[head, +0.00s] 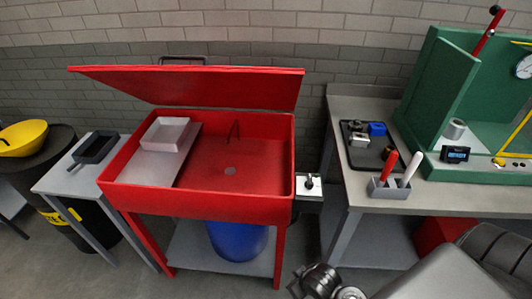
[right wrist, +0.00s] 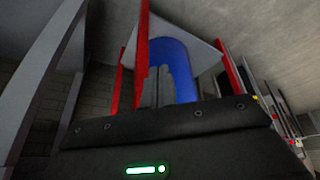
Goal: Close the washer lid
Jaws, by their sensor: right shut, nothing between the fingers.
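The red washer (head: 215,207) stands in the middle of the head view. Its red lid (head: 200,86) is open, raised above the basin and tilted, with its hinge side along the back. Behind the fingers there are the blue bucket (right wrist: 172,60) and red legs (right wrist: 133,60) of the washer, seen apart from the lid. My left gripper is in neither view.
A grey side table (head: 75,178) with a black tray (head: 95,147) stands at the washer's left. A gap separates the washer and bench, partly filled by a small box (head: 309,187).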

